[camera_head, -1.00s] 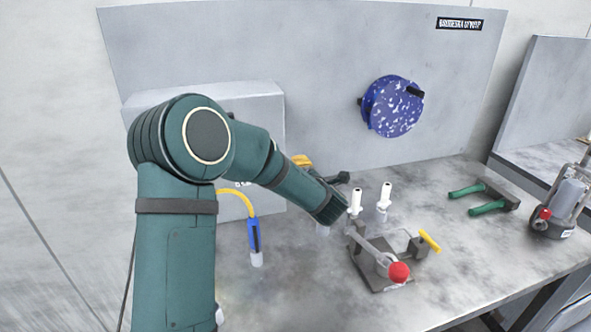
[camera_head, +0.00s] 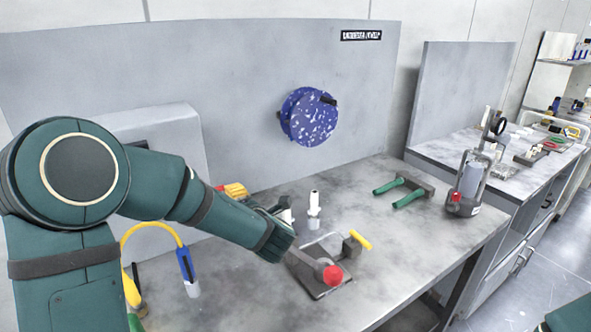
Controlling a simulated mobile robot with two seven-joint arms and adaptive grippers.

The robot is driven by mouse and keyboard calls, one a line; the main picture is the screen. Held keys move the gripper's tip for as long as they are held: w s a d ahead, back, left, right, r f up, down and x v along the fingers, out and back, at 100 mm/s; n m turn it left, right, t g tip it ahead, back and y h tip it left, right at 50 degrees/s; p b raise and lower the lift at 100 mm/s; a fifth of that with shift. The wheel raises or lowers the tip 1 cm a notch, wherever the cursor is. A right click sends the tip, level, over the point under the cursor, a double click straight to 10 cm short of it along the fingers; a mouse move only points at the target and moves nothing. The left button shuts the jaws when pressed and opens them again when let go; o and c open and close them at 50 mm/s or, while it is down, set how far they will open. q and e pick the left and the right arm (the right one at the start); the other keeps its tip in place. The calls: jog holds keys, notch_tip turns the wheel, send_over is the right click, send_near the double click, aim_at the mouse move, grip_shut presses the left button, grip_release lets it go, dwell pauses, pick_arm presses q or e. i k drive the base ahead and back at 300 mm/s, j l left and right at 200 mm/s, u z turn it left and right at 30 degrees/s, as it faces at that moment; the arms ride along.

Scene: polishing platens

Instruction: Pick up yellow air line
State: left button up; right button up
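The yellow air line (camera_head: 150,226) arches up at the left of the bench, beside my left arm. It ends in a blue fitting (camera_head: 186,264) with a pale tip pointing down, apart from my arm. Its lower end is partly hidden behind my arm. My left arm crosses from the left edge, above and in front of the bench, its dark banded end lying right of the fitting.
A toggle clamp with a red ball (camera_head: 333,275) and yellow handle (camera_head: 360,240) stands right of my arm. A white spindle (camera_head: 314,204) stands behind it. A blue speckled disc (camera_head: 309,117) hangs behind.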

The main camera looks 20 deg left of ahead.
aim_at(132, 294)
jog(key=k+l, duration=0.2)
jog(key=l, duration=0.2)
jog(key=k+l, duration=0.2)
jog(key=l, duration=0.2)
jog(key=k+l, duration=0.25)
jog(key=l, duration=0.15)
